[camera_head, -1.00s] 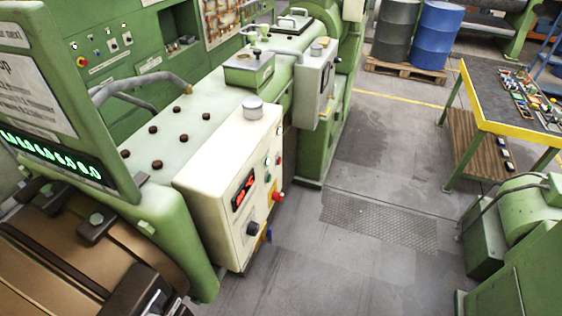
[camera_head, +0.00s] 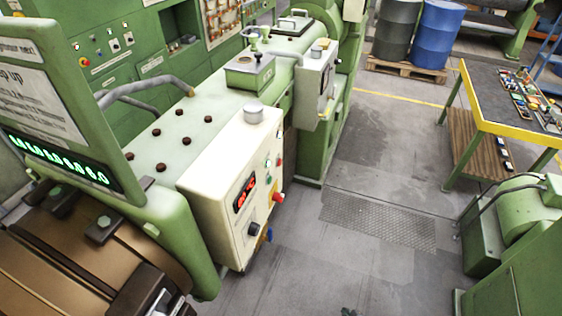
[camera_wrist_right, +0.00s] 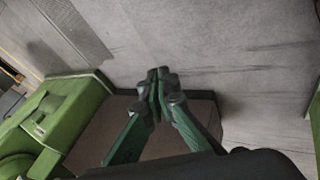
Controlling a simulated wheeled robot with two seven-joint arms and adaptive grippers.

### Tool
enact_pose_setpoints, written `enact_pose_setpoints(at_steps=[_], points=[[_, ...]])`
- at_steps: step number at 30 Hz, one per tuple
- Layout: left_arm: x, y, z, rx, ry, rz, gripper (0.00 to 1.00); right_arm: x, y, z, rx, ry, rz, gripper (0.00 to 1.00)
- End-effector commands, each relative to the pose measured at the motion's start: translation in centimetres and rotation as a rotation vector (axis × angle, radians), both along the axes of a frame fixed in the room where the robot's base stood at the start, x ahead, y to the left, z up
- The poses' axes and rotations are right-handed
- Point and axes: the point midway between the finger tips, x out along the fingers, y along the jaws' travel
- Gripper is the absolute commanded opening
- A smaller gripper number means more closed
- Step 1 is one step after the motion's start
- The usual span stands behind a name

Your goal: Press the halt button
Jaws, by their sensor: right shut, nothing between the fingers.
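The cream control box (camera_head: 232,190) stands on the side of the green machine. A red button (camera_head: 278,197) sticks out low on its right face; its label is too small to read. Another red button (camera_head: 84,61) is on the green wall panel at the back left. The tip of my right gripper (camera_head: 350,312) just shows at the bottom edge of the head view, over the floor, well below and right of the box. In the right wrist view my right gripper (camera_wrist_right: 158,82) is shut and empty, with no button near it. My left gripper is not in view.
The box also carries a red display (camera_head: 245,192), a black knob (camera_head: 253,229) and a grey cap (camera_head: 254,114) on top. A green motor unit (camera_head: 525,212) and a yellow-edged workbench (camera_head: 480,125) stand at the right. The floor (camera_head: 330,245) between is clear.

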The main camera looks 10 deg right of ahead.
Motion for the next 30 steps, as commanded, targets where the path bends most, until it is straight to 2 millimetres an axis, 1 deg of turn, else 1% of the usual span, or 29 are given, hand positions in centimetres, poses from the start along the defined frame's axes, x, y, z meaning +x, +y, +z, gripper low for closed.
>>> enact_pose_setpoints(at_steps=[1,3,5,6,8,9,11,12,14,15,17,18,20,21,23,24,26,27,29,30], points=[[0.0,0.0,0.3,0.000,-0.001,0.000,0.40,1.9,-0.1,1.8,-0.027,-0.034,0.040,0.00],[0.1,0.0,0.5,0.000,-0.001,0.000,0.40,4.4,0.0,4.0,-0.068,-0.079,0.097,0.00],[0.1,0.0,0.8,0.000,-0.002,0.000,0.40,6.5,0.1,6.1,-0.105,-0.116,0.145,0.00],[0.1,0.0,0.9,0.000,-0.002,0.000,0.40,7.8,0.2,7.4,-0.130,-0.141,0.176,0.00],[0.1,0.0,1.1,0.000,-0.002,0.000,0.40,9.6,0.4,9.6,-0.171,-0.179,0.222,0.00],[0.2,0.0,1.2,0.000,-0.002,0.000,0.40,10.9,0.5,11.0,-0.197,-0.204,0.252,0.00],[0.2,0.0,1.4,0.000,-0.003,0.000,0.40,12.6,0.8,13.3,-0.239,-0.243,0.296,0.00],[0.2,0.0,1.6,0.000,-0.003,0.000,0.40,13.8,1.0,14.8,-0.267,-0.268,0.325,0.00],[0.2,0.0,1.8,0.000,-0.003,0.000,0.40,15.3,1.3,17.1,-0.312,-0.305,0.367,0.00],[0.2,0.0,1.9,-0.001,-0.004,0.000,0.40,16.4,1.5,18.7,-0.343,-0.331,0.396,0.00],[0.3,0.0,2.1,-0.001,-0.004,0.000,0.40,17.8,1.9,21.1,-0.389,-0.369,0.436,0.00],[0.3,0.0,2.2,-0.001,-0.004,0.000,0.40,18.8,2.1,22.8,-0.421,-0.395,0.462,0.00],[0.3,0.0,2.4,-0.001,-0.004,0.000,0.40,20.1,2.6,25.3,-0.469,-0.433,0.499,0.00],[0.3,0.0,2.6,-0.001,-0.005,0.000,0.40,20.9,2.9,26.9,-0.503,-0.457,0.524,0.00],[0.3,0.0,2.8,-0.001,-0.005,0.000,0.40,22.0,3.3,29.5,-0.554,-0.494,0.559,0.00],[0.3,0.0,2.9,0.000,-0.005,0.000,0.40,22.7,3.7,31.2,-0.589,-0.520,0.583,0.00],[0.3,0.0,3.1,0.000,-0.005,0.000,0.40,23.7,4.2,33.9,-0.643,-0.558,0.615,0.00],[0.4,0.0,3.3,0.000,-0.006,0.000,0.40,24.3,4.6,35.7,-0.681,-0.582,0.637,0.00],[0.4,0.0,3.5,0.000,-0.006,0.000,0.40,25.0,5.2,38.3,-0.737,-0.619,0.667,0.00],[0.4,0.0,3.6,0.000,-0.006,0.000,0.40,25.5,5.5,40.1,-0.775,-0.643,0.685,0.00]])
